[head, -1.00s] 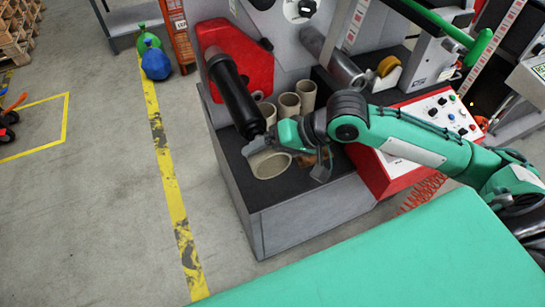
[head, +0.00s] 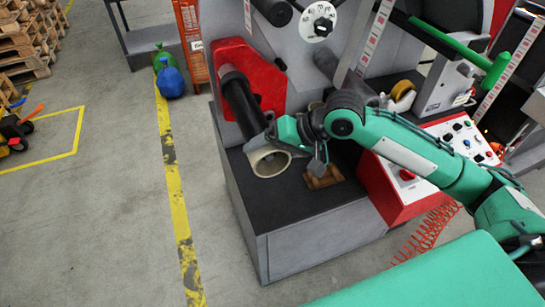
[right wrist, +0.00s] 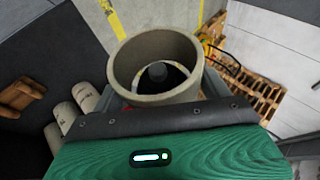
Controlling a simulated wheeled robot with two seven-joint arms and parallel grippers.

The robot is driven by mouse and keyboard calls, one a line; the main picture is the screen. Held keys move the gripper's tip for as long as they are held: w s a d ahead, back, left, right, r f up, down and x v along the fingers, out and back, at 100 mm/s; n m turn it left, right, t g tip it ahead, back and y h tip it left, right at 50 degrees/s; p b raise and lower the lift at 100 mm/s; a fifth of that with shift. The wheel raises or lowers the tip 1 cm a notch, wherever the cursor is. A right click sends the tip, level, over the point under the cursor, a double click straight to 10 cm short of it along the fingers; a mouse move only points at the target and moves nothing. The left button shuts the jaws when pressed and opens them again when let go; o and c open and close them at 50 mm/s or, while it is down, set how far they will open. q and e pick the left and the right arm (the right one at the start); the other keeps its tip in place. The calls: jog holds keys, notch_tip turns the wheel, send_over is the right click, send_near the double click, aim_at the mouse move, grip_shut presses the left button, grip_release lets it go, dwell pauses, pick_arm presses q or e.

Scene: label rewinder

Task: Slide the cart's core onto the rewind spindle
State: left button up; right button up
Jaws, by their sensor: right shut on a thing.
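My right gripper (head: 290,142) is shut on a pale cardboard core (head: 268,162), a short open tube. The core also fills the upper middle of the right wrist view (right wrist: 122,75). The black rewind spindle (head: 240,105) slants down out of the red plate (head: 268,72) in the head view. The core is at the spindle's lower end, with its open mouth facing me. In the right wrist view the dark spindle end with a grey hub (right wrist: 158,72) shows through the bore. I cannot tell how far, if at all, the core surrounds it. My left gripper is not in view.
A brown wooden block (head: 323,178) lies on the dark machine top (head: 290,203). Several other cores (right wrist: 86,96) stand in the right wrist view. A red control panel (head: 405,175) is to the right.

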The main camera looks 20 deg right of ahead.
aim_at(256, 103)
jog(key=shift+w, duration=0.3)
jog(key=shift+w+r, duration=0.1)
jog(key=shift+w, duration=0.15)
jog(key=shift+w+p, duration=0.65)
jog(key=shift+w, duration=0.35)
jog(key=shift+w+a+p, duration=0.2)
jog(key=shift+w+p, duration=1.4)
jog(key=shift+w, duration=2.15)
jog(key=shift+w+p, duration=0.5)
jog(key=shift+w, duration=2)
jog(key=shift+w+a, duration=0.15)
jog(key=shift+w, duration=2.3)
jog(key=o, duration=1)
